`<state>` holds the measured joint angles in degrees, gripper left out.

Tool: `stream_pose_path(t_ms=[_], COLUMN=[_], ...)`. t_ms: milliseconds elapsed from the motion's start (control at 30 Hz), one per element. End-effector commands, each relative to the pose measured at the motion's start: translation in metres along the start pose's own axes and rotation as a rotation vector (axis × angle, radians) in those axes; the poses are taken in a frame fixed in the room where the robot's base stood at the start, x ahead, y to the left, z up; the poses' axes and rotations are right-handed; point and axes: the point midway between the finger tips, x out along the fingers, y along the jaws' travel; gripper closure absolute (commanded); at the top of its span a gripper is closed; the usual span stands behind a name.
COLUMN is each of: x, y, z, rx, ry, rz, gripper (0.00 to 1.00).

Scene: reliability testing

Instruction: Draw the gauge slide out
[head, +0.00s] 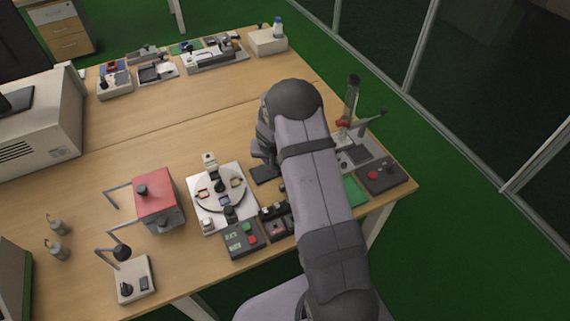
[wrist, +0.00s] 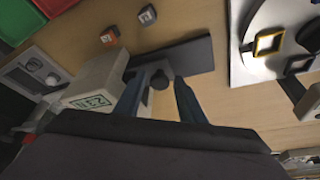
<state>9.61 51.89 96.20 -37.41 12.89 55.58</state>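In the wrist view, my gripper (wrist: 160,82) has its two blue-grey fingers apart. A small dark round knob (wrist: 160,79) shows between the fingers, with space visible on either side. A flat dark plate (wrist: 195,54) lies just beyond the fingertips, beside a white block with a green-edged label (wrist: 95,100). I take the knob, plate and block to be the gauge and its slide, but cannot be sure. In the head view, the dark plate (head: 265,174) lies on the table just left of my arm. My gripper (head: 261,152) is partly hidden there, and the block is hidden behind my arm.
A white board with a round dial (head: 208,213) stands left of the plate. A green tray (wrist: 18,20) is at the wrist view's corner. A red-topped box (head: 155,190) stands farther left.

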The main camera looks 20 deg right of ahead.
Motion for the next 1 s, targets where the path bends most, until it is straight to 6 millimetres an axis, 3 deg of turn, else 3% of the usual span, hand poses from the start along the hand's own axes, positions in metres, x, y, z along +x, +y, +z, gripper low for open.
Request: stream_pose_path(t_ms=[200, 300, 567, 1000], x=[-0.001, -0.001, 0.000, -0.005], y=[0.000, 0.000, -0.003, -0.032], z=[0.000, 0.000, 0.001, 0.016], rx=[0.000, 0.000, 0.000, -0.002], ry=[0.000, 0.000, 0.001, 0.003], rz=[0.000, 0.000, -0.001, -0.003], gripper=[0.66, 0.86, 0.86, 0.86])
